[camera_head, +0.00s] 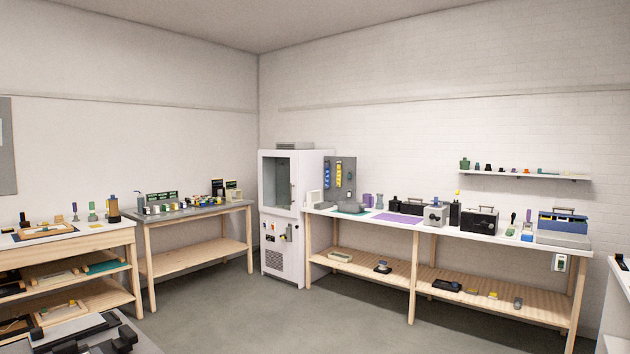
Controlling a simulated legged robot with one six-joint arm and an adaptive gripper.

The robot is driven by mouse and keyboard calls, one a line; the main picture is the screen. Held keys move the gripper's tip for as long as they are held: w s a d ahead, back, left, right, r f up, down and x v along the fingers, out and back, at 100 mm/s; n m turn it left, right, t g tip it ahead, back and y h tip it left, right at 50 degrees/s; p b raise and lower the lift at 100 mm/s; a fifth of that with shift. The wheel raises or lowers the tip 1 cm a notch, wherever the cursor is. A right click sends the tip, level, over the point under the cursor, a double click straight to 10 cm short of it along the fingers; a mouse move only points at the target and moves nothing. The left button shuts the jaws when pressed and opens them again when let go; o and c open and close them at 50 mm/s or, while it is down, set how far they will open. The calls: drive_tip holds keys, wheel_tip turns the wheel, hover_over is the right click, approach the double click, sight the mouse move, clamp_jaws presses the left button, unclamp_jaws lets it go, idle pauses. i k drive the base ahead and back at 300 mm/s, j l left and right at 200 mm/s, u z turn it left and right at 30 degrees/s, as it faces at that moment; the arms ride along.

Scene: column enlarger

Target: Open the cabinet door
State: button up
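A tall white cabinet (268,254) stands in the far corner of the room. Its upper door (278,183) has a dark glass window in a white frame and looks shut. Below it is a panel with small controls and a grey handle-like part (289,232), with a vent grille lower down. Dark and grey parts that may be my own folded arm show at the bottom left, well apart from the cabinet. I cannot make out my gripper's fingers there.
A wooden bench (190,212) with small items stands left of the cabinet. A long white-topped bench (470,238) with equipment runs along the right wall. Another wooden table (75,238) is at the near left. The grey floor (255,310) between me and the cabinet is clear.

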sight(293, 214)
drive_tip(key=i+z, duration=0.1)
drive_tip(key=i, duration=0.3)
drive_tip(key=i+l, duration=0.1)
drive_tip(key=i, duration=0.7)
drive_tip(key=i+l, duration=0.15)
drive_tip(key=i, duration=0.65)
drive_tip(key=i+l+u, duration=0.1)
drive_tip(key=i+u, duration=0.35)
drive_tip(key=i, duration=1.4)
drive_tip(key=i+u, duration=0.1)
drive_tip(key=i, duration=0.9)
drive_tip(key=i+l+u, duration=0.15)
drive_tip(key=i, duration=0.85)
drive_tip(key=i+j, duration=0.1)
drive_tip(key=i, duration=1.75)
drive_tip(key=i+j+z, duration=0.2)
drive_tip(key=i, duration=0.35)
drive_tip(key=i+j+z, duration=0.25)
drive_tip(key=i, duration=0.25)
